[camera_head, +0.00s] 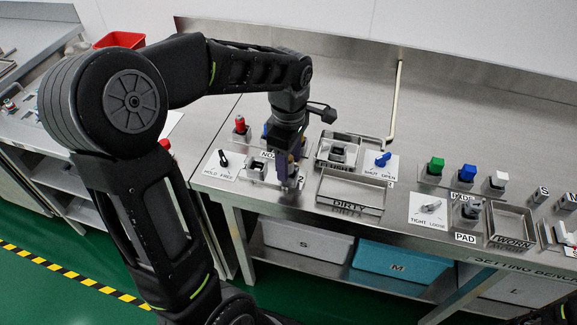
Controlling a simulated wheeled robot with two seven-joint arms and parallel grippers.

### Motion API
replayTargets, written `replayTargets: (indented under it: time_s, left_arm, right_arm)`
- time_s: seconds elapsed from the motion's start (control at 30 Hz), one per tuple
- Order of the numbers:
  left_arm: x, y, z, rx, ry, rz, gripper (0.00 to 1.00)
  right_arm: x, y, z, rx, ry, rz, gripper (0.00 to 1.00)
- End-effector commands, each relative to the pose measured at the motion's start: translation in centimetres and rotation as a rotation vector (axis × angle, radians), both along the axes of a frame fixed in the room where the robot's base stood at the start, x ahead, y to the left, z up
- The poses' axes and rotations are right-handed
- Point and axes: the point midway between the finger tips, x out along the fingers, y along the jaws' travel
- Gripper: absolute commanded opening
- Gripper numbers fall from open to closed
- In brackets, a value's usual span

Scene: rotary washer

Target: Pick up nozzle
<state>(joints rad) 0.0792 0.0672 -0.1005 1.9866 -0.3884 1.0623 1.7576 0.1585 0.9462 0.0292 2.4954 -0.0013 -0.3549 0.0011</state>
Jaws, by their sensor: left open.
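My left gripper (290,181) points down over the steel bench, near the front edge between the black-lever plate and the DIRTY tray. It is open, and its fingers look narrow and dark from here. A label starting with "NO" (267,154) is partly hidden behind it. A red-topped piece (240,126) stands upright in a holder behind and to the left of the gripper. A blue piece beside it is mostly hidden by my gripper. I cannot tell whether anything lies between the fingertips. My right gripper is not in view.
The DIRTY tray (350,207) looks empty. A blue lever (383,159) stands on the SHUT/OPEN plate, and a black lever (223,158) on the HOLD/FREE plate. Green (436,166), blue and white pieces stand at right near the PAD holder. The bench's back area is mostly clear.

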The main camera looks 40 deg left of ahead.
Motion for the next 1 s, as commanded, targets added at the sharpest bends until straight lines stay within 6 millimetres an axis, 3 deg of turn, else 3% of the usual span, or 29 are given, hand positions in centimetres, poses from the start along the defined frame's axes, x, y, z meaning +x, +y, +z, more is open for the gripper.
replayTargets:
  time_s: [0.4, 1.0]
  left_arm:
    - [0.0, 0.01, 0.05, 0.0, 0.0, 0.0, 0.48]
    - [0.0, 0.01, 0.05, 0.0, 0.0, 0.0, 0.0]
  right_arm:
    - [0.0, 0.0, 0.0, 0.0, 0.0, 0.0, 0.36]
    - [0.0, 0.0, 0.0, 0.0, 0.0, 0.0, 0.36]
